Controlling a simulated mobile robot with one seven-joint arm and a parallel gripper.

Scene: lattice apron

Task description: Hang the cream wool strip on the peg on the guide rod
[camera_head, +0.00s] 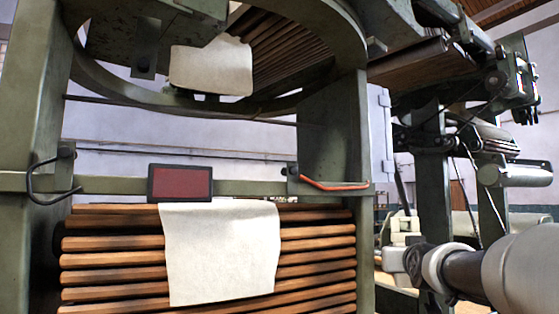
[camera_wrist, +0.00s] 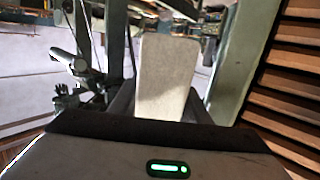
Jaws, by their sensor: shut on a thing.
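In the wrist view a cream wool strip (camera_wrist: 165,78) stands up between the two dark fingers of my gripper (camera_wrist: 160,108). My gripper is shut on its lower part, and the dark gripper body hides that end. I cannot clearly make out my gripper or this strip in the head view. There, a green bar (camera_head: 240,188) crosses the machine frame. A bent orange-red peg (camera_head: 335,186) is fixed at its right and a bent black one (camera_head: 50,188) at its left. Both look empty. I cannot tell which bar is the guide rod.
Another cream cloth (camera_head: 220,255) hangs over the wooden slats (camera_head: 110,262) below the bar. A further cream piece (camera_head: 212,68) is behind the ring above. A dark-framed red panel (camera_head: 180,183) sits on the bar. A green post (camera_head: 335,150) stands at the right.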

